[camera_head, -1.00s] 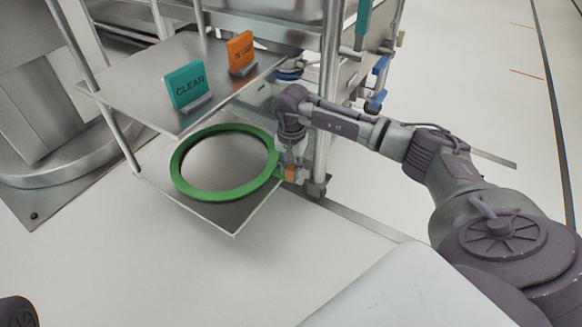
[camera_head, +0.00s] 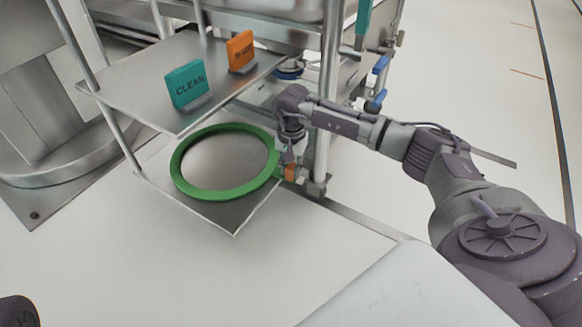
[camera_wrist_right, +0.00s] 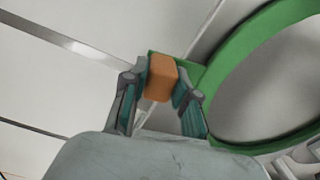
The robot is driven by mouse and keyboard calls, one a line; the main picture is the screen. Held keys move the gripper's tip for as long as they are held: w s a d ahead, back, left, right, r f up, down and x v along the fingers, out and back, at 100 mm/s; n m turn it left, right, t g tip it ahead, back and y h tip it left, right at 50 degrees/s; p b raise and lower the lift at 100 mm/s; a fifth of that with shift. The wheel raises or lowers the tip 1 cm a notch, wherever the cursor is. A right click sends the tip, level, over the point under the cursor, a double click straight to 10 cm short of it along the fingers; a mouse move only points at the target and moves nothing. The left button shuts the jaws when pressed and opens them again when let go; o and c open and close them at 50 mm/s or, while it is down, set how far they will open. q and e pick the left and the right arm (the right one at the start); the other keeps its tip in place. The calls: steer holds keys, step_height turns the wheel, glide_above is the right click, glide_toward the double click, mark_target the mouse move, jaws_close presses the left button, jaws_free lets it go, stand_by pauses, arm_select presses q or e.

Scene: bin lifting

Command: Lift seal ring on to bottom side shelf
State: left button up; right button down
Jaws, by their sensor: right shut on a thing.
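The green seal ring (camera_head: 178,172) is over the bottom side shelf (camera_head: 228,218) in the head view; I cannot tell whether it rests on the metal fully. An orange block-like handle (camera_wrist_right: 160,78) joins the ring's edge. My right gripper (camera_head: 289,170) is at the ring's right side, and its fingers (camera_wrist_right: 160,98) are shut on this orange handle. The ring also shows at the right of the right wrist view (camera_wrist_right: 232,72). The left gripper does not show clearly; only a dark part of my body is at the lower left corner.
An upper shelf (camera_head: 135,85) stands above the bottom one, bearing a teal CLEAN sign (camera_head: 188,84) and an orange sign (camera_head: 241,51). A metal post (camera_head: 324,120) rises right beside my right gripper. The floor in front is open.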

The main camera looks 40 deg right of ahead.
steer(key=c, duration=0.8)
jaws_free()
step_height(320, 180, up, 12)
